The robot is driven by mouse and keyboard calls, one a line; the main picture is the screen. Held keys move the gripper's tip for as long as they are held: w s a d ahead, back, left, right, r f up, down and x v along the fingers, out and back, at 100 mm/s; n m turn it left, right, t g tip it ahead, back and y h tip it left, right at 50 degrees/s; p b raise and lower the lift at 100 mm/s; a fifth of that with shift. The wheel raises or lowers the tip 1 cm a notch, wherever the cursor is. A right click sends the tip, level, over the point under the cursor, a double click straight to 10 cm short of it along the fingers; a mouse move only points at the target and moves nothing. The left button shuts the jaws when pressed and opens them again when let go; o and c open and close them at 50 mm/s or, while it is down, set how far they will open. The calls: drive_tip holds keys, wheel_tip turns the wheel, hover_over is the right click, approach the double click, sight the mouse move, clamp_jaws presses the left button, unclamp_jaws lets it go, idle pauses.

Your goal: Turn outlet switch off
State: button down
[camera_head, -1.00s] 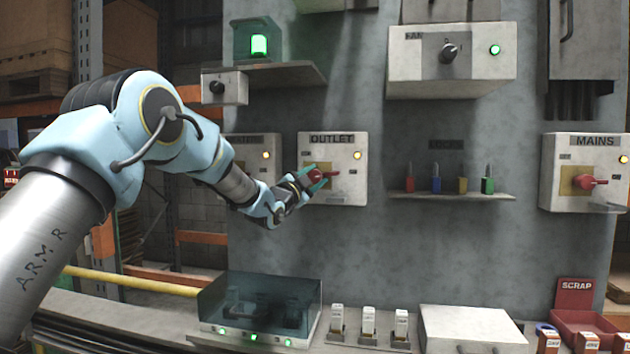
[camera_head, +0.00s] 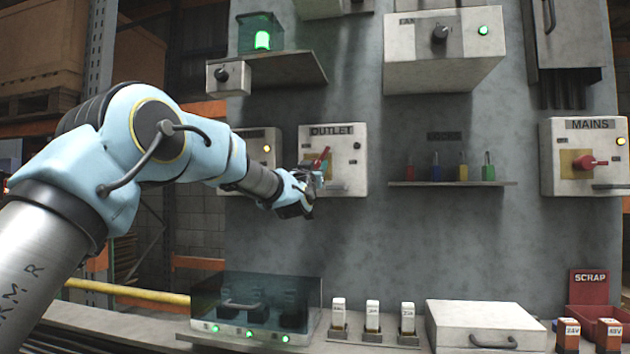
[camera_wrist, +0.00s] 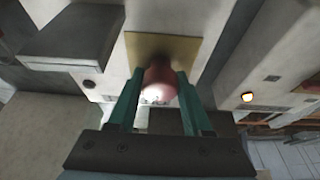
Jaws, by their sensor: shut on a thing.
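The OUTLET box (camera_head: 346,178) is on the grey wall panel, with a red switch handle (camera_head: 321,157) on a yellow plate. The handle is tilted steeply, its upper end leaning right. The small lamp (camera_head: 357,146) on the box looks dark. My gripper (camera_head: 316,181) is at the handle from the lower left and hides part of it. In the wrist view the red handle (camera_wrist: 159,82) sits between my gripper's two green fingers (camera_wrist: 160,98), which are shut on it. The yellow plate (camera_wrist: 180,48) shows behind, and the box's lamp (camera_wrist: 89,84) is unlit.
A box (camera_head: 262,147) with a lit amber lamp is just left, partly behind my arm. A shelf (camera_head: 452,183) with several coloured padlocks is to the right, then the MAINS box (camera_head: 585,184). A clear-covered case (camera_head: 208,300) and a white lidded box (camera_head: 480,314) are below.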

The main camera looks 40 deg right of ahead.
drive_tip(key=n+t+y, duration=0.1)
drive_tip(key=n, duration=0.2)
drive_tip(key=n+t+y+b, duration=0.1)
drive_tip(key=n, duration=0.2)
drive_tip(key=shift+n+t, duration=0.3)
drive_tip(key=shift+t, duration=0.1)
drive_tip(key=shift+r+n+t+y+p, duration=0.1)
drive_tip(key=shift+n+t+y+p, duration=0.15)
drive_tip(key=shift+n+y, duration=0.6)
drive_tip(key=shift+n+t+y+p, duration=0.1)
drive_tip(key=shift+n+t+y, duration=0.2)
drive_tip(key=shift+n, duration=1.05)
drive_tip(key=shift+w+a+n, duration=0.1)
drive_tip(key=shift+n, duration=0.2)
drive_tip(key=shift+c, duration=1.7)
unclamp_jaws()
drive_tip(key=shift+s+a+f, duration=0.2)
drive_tip(key=shift+s+f, duration=0.05)
drive_tip(key=shift+s, duration=0.15)
drive_tip(key=b+v, duration=0.3)
drive_tip(key=v, duration=0.6)
drive_tip(key=shift+s+a, duration=0.25)
drive_tip(key=shift+a, duration=0.05)
